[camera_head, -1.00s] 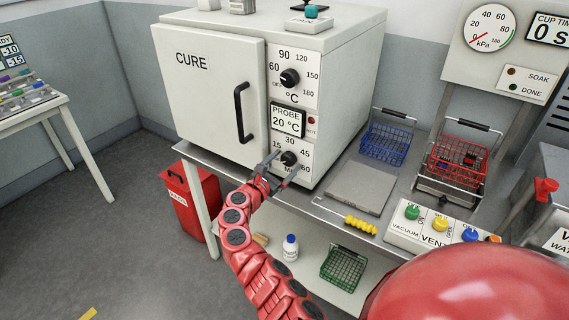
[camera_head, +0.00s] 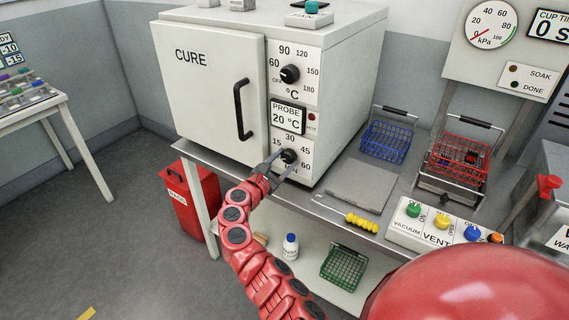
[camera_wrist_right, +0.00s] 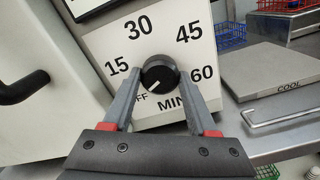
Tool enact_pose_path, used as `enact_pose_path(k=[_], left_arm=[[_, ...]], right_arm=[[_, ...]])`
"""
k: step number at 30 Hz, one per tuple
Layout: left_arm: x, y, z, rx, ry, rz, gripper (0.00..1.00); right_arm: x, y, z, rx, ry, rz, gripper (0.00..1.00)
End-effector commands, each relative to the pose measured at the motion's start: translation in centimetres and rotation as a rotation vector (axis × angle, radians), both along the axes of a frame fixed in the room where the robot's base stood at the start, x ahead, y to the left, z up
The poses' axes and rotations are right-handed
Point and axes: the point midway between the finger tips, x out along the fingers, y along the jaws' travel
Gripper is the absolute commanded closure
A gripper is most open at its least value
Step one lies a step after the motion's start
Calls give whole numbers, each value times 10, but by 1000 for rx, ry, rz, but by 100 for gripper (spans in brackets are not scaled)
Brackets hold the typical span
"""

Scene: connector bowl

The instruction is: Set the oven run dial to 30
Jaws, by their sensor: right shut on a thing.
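The white CURE oven (camera_head: 205,95) stands on the bench, its door shut. Its lower black dial is the run dial (camera_head: 289,155), marked OFF, 15, 30, 45, 60 and MIN. In the right wrist view, the run dial (camera_wrist_right: 160,72) has a white pointer line towards the lower left, at OFF. My right gripper (camera_head: 281,158) is at the dial, and its grey fingers are shut on the dial's two sides. The right wrist view shows the gripper (camera_wrist_right: 160,78) with one finger on each side of the knob. My left gripper is not in view.
The temperature dial (camera_head: 290,74) and the probe display (camera_head: 288,117), reading 20 °C, are above the run dial. The door handle (camera_head: 243,110) stands out to the left. A flat grey plate (camera_head: 361,186), a blue basket (camera_head: 387,143) and a red basket (camera_head: 458,160) are to the right.

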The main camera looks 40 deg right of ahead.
Motion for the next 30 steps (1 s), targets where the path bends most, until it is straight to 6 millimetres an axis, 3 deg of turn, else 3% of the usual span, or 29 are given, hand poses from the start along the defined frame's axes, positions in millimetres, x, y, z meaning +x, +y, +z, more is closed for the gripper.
enact_pose_path(k=[30], left_arm=[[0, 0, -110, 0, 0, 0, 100]], right_arm=[[0, 0, -7, 364, -877, -2, 97]])
